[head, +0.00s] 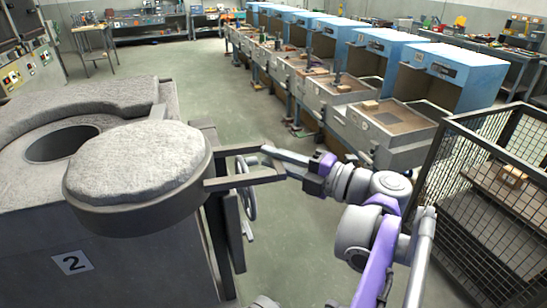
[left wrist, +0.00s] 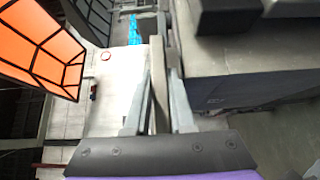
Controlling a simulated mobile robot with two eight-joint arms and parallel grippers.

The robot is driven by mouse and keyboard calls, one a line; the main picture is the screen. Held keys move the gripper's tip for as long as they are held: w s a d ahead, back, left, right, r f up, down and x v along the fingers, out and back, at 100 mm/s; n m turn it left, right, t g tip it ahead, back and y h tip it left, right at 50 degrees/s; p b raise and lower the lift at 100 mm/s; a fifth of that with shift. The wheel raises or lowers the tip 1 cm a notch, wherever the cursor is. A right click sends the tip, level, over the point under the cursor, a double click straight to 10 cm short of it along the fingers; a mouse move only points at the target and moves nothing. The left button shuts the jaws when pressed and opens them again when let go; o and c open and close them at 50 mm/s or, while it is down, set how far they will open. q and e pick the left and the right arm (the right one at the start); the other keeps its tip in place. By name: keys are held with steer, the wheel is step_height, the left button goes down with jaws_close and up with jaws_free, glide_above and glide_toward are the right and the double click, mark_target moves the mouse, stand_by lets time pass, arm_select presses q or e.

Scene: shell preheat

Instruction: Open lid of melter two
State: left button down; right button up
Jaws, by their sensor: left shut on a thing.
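Melter two (head: 120,280) stands at the left of the head view, with a "2" plate on its front. Its round lid (head: 135,165), grey and rough on top with a dark metal rim, is swung to the side. The melter's round opening (head: 62,143) shows uncovered beside it. A bar handle (head: 240,181) sticks out from the lid's right side. My left gripper (head: 272,160) is shut on the handle's end. In the left wrist view the fingers (left wrist: 158,100) lie on both sides of the bar (left wrist: 160,75). My right gripper is not in view.
A handwheel (head: 247,195) sits at the melter's right side, below the handle. A mesh cage cart (head: 500,190) stands at the right. A row of blue-hooded workstations (head: 455,75) runs along the back. The floor (head: 215,85) between them and the melter is clear.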

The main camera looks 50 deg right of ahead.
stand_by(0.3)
arm_select(q)
steer(key=c, duration=0.8)
jaws_free()
steer(key=shift+o, duration=0.2)
